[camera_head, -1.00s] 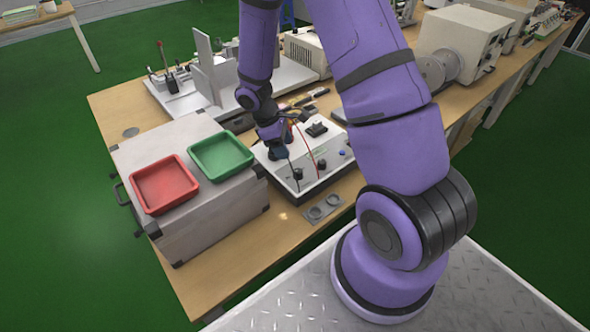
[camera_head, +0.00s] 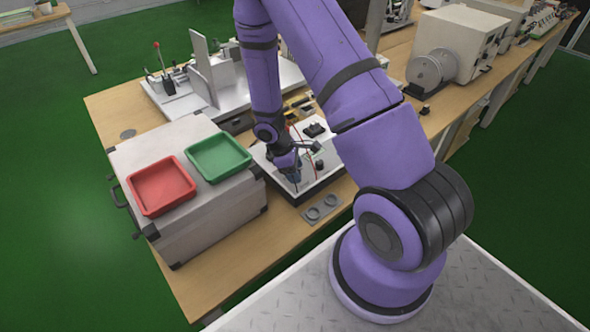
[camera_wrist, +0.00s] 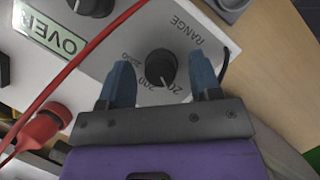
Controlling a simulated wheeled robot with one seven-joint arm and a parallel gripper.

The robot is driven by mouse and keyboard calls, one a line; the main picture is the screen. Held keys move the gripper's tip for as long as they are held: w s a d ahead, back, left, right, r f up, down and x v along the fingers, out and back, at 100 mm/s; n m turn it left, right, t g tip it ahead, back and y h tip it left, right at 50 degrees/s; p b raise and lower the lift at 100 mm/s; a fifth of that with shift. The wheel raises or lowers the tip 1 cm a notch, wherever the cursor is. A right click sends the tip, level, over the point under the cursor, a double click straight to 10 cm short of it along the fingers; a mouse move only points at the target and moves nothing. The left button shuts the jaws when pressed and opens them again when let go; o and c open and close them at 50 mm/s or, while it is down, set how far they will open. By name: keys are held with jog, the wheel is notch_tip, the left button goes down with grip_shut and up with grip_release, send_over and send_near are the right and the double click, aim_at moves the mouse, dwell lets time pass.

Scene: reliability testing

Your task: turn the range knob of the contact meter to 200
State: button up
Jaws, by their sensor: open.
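The contact meter (camera_head: 330,172) is a white box on the wooden table; my arm covers part of it in the head view. In the wrist view the black range knob (camera_wrist: 160,66) sits beside the printed word RANGE, with 20, 200 and a longer, hard-to-read number around its edge. Its white mark faces the 20 side. My gripper (camera_wrist: 158,70) is open, with one blue finger on each side of the knob and visible gaps between. It also shows low over the meter in the head view (camera_head: 293,176). A green display (camera_wrist: 52,40) reads OVER.
A red plug (camera_wrist: 45,124) and red cable lie left of the fingers. Another black knob (camera_wrist: 95,5) is at the wrist view's top. A grey case with red (camera_head: 162,186) and green (camera_head: 219,157) trays stands left. A grey two-ring plate (camera_head: 321,208) lies in front.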

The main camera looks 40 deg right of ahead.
jog(key=c, duration=0.9)
jog(key=m+y, duration=0.1)
jog(key=m, duration=0.1)
jog(key=m+g, duration=0.1)
jog(key=m, duration=0.2)
jog(key=shift+d+m+y, duration=0.15)
jog(key=shift+m+y, duration=0.15)
jog(key=shift+y, duration=0.1)
jog(key=m+y, duration=0.1)
jog(key=m, duration=0.2)
jog(key=m+y, duration=0.1)
jog(key=m, duration=0.2)
jog(key=shift+w, duration=0.1)
jog(key=o, duration=0.9)
